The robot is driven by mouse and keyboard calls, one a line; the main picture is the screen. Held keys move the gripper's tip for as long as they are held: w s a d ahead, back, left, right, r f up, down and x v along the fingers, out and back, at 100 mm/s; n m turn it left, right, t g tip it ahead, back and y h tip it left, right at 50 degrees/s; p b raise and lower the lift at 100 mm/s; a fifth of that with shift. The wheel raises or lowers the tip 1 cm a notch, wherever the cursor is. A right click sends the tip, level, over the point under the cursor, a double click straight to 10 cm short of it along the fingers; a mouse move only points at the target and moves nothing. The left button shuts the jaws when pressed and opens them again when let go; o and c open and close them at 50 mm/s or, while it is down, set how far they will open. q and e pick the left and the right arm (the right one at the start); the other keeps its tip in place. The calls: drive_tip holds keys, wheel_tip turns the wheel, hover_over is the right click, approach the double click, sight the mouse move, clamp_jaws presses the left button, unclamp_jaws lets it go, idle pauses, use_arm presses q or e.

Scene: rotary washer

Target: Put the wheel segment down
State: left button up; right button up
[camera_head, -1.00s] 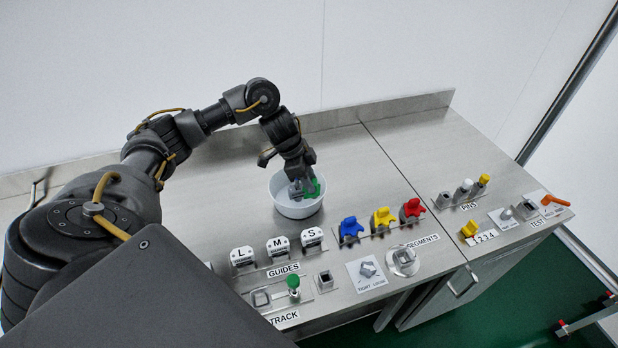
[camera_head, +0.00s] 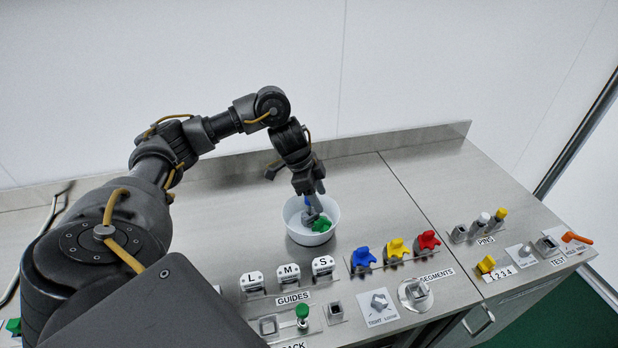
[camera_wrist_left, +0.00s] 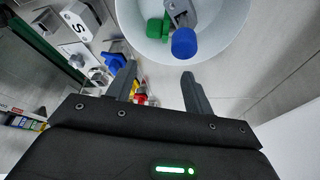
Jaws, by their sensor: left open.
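The green wheel segment (camera_head: 321,223) lies in the white bowl (camera_head: 333,234) on the steel worktop, towards the bowl's right side. My left gripper (camera_head: 312,193) points down above the bowl. In the left wrist view its two fingers (camera_wrist_left: 158,75) are spread with nothing between them. My right gripper is not in view.
Blue (camera_head: 364,258), yellow (camera_head: 396,250) and red (camera_head: 428,240) segments stand in a row right of the bowl. Guide blocks L, M and S (camera_head: 288,275) stand in front. Pins (camera_head: 482,222) are further right. A low backsplash (camera_head: 400,143) runs behind; the worktop left of the bowl is clear.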

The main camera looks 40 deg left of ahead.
use_arm(q)
drive_tip(key=v, duration=0.7)
drive_tip(key=shift+r+p, duration=0.35)
drive_tip(key=shift+s+a, duration=0.1)
drive_tip(key=shift+s, duration=0.1)
